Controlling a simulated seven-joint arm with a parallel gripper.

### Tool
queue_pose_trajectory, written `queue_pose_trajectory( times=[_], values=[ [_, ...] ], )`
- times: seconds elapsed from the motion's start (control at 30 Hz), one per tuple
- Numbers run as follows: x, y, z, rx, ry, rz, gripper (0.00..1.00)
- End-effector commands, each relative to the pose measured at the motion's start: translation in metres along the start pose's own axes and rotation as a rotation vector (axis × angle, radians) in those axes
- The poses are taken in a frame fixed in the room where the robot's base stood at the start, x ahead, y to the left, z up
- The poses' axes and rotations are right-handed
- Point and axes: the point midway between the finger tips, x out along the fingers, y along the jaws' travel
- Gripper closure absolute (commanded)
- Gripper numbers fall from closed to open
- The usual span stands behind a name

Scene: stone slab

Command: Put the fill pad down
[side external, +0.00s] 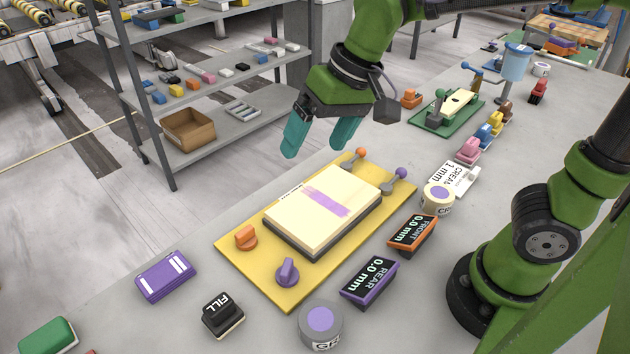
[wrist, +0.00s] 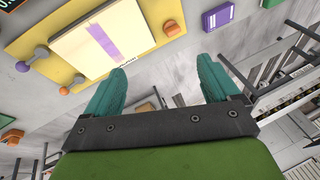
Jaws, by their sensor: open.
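The fill pad (side external: 222,315), a small black block with a white FILL label and a pale base, rests on the grey slab (side external: 150,325) at the front left in the side view. It stands clear of the yellow board's near corner. I do not make it out in the wrist view. My gripper (side external: 316,148), with two teal fingers, is open and empty. It hangs in the air above the slab's far edge, behind the yellow board and well away from the fill pad. The fingers also show apart in the wrist view (wrist: 163,68).
The yellow board (side external: 240,262) carries a cream block (side external: 290,222) with a purple stripe, and several knobs. A purple striped box (side external: 166,277) lies left of the fill pad, a round grey pot (side external: 321,326) right of it. Orange (side external: 412,233) and purple (side external: 369,281) displays stand beside the board.

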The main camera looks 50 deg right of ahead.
Motion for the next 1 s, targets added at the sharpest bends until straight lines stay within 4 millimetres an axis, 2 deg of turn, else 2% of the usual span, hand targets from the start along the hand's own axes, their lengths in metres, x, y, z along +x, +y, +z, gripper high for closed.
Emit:
queue_pose_trajectory(
  times=[0.03, 0.1, 0.2, 0.33, 0.5, 1.0],
  values=[
    [-0.015, 0.023, 0.006, 0.028, 0.055, -0.017, 0.11],
    [-0.027, 0.048, 0.015, 0.051, 0.123, -0.033, 0.11],
    [-0.036, 0.077, 0.030, 0.077, 0.209, -0.041, 0.11],
    [-0.040, 0.099, 0.045, 0.098, 0.286, -0.041, 0.11],
    [-0.040, 0.109, 0.052, 0.106, 0.324, -0.037, 0.11],
    [-0.040, 0.109, 0.052, 0.106, 0.322, -0.037, 0.11]
  ],
)
